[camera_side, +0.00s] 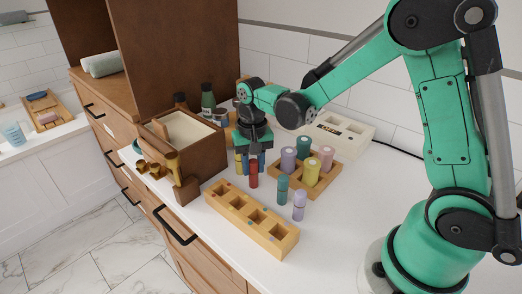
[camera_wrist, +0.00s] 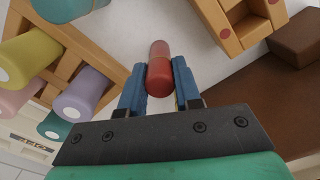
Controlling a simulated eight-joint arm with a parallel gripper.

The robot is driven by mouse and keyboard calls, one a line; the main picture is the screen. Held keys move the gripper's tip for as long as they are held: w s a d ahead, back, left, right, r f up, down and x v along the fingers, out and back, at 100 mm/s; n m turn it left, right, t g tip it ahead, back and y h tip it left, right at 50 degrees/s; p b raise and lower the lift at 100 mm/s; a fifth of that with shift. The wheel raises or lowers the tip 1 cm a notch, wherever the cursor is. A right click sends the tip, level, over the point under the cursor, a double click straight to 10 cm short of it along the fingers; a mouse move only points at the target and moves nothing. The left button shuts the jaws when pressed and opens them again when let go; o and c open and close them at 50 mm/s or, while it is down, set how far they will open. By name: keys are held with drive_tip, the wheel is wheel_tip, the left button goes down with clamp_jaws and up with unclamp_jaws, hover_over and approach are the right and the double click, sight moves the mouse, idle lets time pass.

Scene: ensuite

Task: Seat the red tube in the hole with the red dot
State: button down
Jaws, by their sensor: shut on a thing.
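My gripper (camera_side: 252,157) points down at the counter, its blue fingers shut on the red tube (camera_side: 254,174). In the wrist view the red tube (camera_wrist: 159,72) sits upright between the fingertips (camera_wrist: 159,88). I cannot tell whether its lower end touches the counter. The long wooden block with a row of square holes (camera_side: 277,246) lies in front of the gripper, apart from the tube. In the wrist view a corner of the block (camera_wrist: 253,30) shows at upper right, with small reddish dots (camera_wrist: 224,34).
A teal tube (camera_side: 282,189) and a lilac tube (camera_side: 299,206) stand right of the red one; a yellow tube (camera_side: 240,164) stands left. A wooden tray (camera_side: 327,184) of thicker coloured rolls is behind. A brown box (camera_side: 205,155) stands left, and a white panel (camera_side: 350,132) lies at the back.

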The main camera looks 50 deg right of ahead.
sight(253, 161)
drive_tip(key=shift+r, duration=0.1)
wheel_tip(253, 161, up, 19)
drive_tip(key=w+a+r, duration=0.1)
drive_tip(key=w+a, duration=0.1)
drive_tip(key=a, duration=0.6)
drive_tip(key=shift+m, duration=0.4)
drive_tip(key=shift+s+f, duration=0.15)
drive_tip(key=shift+f, duration=4.7)
drive_tip(key=shift+s+f, duration=0.1)
drive_tip(key=shift+f, duration=4.75)
drive_tip(key=shift+f, duration=0.1)
drive_tip(key=c, duration=0.6)
unclamp_jaws()
